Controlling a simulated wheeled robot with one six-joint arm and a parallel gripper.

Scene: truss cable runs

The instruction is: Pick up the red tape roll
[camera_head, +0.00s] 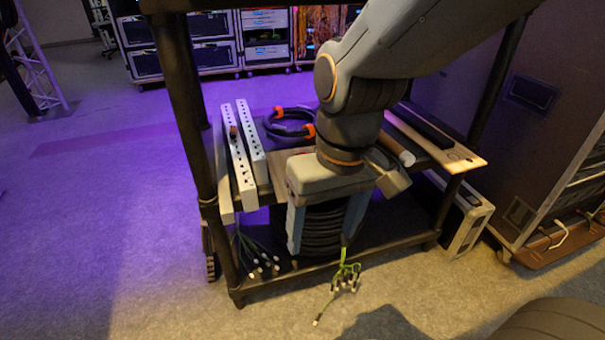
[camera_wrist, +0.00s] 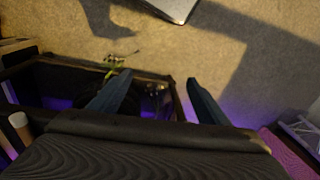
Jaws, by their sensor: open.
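I cannot make out a red tape roll for certain in either view. A small dull reddish-brown piece (camera_head: 233,131) sits on a white power strip on the rack's upper shelf in the head view; it is too small to identify. My gripper (camera_head: 323,245) is open, fingers pointing down, at the front edge of the rack. Nothing shows between its fingers, and a black cable coil (camera_head: 325,228) is behind them on the lower shelf. In the wrist view my gripper (camera_wrist: 159,80) has its two fingers wide apart. My arm hides part of the upper shelf.
White power strips (camera_head: 238,160), a black cable with orange ends (camera_head: 290,128) and a pale-ended cylinder (camera_head: 407,158) lie on the upper shelf. Green cables (camera_head: 345,275) hang in front. Dark posts (camera_head: 185,100) frame the rack. A large case (camera_head: 540,120) stands right; floor is open left.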

